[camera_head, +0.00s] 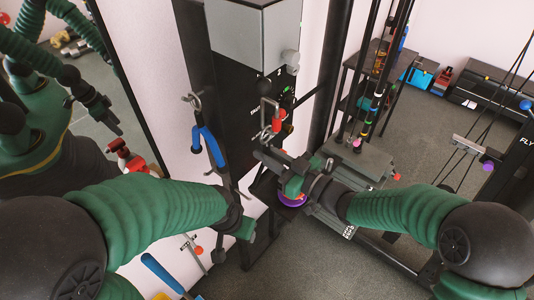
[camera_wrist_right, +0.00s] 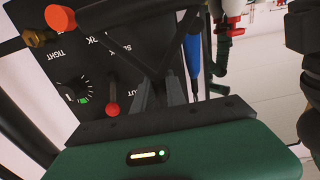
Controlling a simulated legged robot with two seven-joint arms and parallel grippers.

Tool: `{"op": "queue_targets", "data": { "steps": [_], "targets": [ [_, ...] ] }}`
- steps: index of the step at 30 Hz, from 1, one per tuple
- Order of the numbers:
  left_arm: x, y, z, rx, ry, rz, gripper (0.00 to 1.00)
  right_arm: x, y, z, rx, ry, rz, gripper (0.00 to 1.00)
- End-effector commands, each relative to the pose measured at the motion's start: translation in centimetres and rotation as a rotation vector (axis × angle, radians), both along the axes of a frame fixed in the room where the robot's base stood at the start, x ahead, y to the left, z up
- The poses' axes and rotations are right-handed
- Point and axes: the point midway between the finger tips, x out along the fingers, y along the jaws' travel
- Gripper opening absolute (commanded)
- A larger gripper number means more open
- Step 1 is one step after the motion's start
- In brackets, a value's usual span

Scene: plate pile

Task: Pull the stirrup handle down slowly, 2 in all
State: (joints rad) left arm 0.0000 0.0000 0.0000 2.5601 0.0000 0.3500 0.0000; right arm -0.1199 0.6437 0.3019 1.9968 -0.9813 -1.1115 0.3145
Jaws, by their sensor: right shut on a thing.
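My right gripper (camera_head: 272,158) comes in from the right in front of the black machine panel and is shut on the stirrup handle. The handle shows as dark bars (camera_wrist_right: 163,45) running up from the jaws in the right wrist view, where the gripper (camera_wrist_right: 163,97) also shows. The grip itself is mostly hidden by the jaws.
A black panel with a dial (camera_wrist_right: 74,92) and a red knob (camera_wrist_right: 112,110) stands close by. A blue-handled tool (camera_head: 212,147) hangs left of it. A mirror (camera_head: 100,130) is at left. Weight-machine cables (camera_head: 480,115) and a weight stack (camera_head: 357,160) stand right.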

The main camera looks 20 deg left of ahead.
Motion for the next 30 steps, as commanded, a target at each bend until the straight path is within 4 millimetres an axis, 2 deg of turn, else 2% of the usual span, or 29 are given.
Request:
{"op": "queue_targets", "data": {
  "steps": [3, 6, 14, 20, 29, 30],
  "targets": [
    [0.0, 0.0, 1.3, 0.0, 0.0, 0.0, 0.56, 0.0, -0.1, 1.2, -0.004, 0.004, -0.001, 0.0],
    [0.0, 0.0, 1.6, 0.0, 0.0, 0.0, 0.56, 0.0, -0.1, 1.7, -0.005, 0.005, -0.001, 0.0],
    [0.0, 0.0, 1.4, 0.0, 0.0, 0.0, 0.56, 0.0, -0.1, 1.5, -0.005, 0.005, -0.001, 0.0],
    [0.0, 0.0, 2.5, 0.0, 0.0, 0.0, 0.56, 0.0, -0.1, 2.8, -0.005, 0.004, -0.001, 0.0],
    [0.0, 0.0, 2.2, 0.0, 0.0, 0.0, 0.56, 0.0, -0.1, 2.5, -0.005, 0.004, -0.001, 0.0],
    [0.0, 0.0, 2.2, 0.0, 0.0, 0.0, 0.56, 0.0, -0.1, 2.5, -0.005, 0.004, -0.001, 0.19]
  ]
}}
